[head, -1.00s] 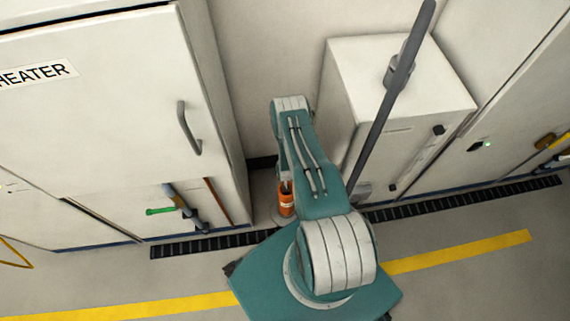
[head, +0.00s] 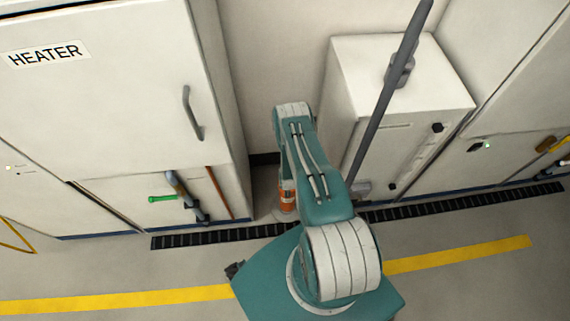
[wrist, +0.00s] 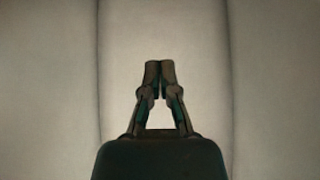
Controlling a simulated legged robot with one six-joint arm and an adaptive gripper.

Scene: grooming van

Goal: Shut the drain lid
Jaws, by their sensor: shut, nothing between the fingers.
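My gripper (wrist: 160,68) is in the wrist view, its two fingertips together and empty, in front of a pale panelled surface (wrist: 50,80). No part of it touches anything that I can make out. In the head view my arm hides the gripper. I cannot make out a drain lid in either view. A black slotted floor drain strip (head: 205,238) runs along the foot of the cabinets, passes behind my arm and continues on the right (head: 470,204).
A white HEATER cabinet (head: 110,110) with a grey handle stands left. A white box unit (head: 400,80) stands right, with a dark grey pole (head: 385,100) before it. An orange-and-white object (head: 287,196) is partly behind my arm. The floor by the yellow line (head: 120,300) is clear.

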